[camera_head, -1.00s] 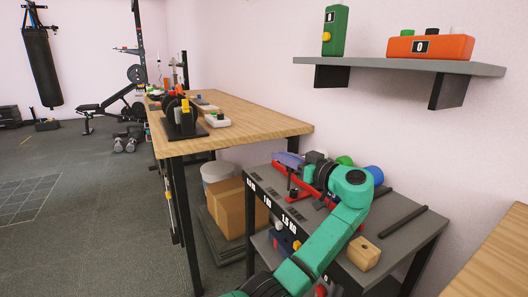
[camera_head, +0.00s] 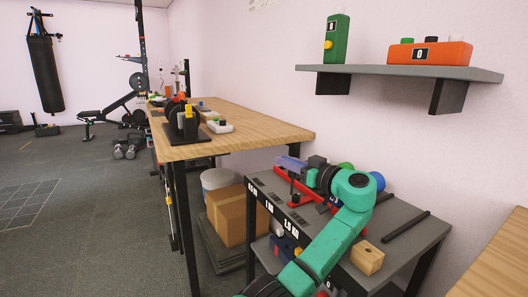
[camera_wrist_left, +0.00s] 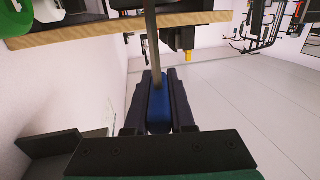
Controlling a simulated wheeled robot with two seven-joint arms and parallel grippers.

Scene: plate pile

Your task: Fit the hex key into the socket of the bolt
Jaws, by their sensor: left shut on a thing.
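My left gripper (camera_head: 295,163) is above the low grey cart, at the end of my green arm. The wrist view shows its dark fingers (camera_wrist_left: 158,100) shut on a blue handle (camera_wrist_left: 159,118). A thin grey shaft (camera_wrist_left: 152,45) extends from the handle, away from the palm; this looks like the hex key. In the head view the held thing is a small bluish-purple shape at the fingers, and its tip cannot be made out. I cannot clearly pick out the bolt or its socket in either view. My right gripper is not in view.
The grey cart (camera_head: 403,213) carries red parts (camera_head: 285,180), a wooden block (camera_head: 368,258) and a black bar (camera_head: 405,223). A taller wooden table (camera_head: 250,128) stands behind to the left, with a black stand (camera_head: 184,122). A wall shelf (camera_head: 400,71) is above.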

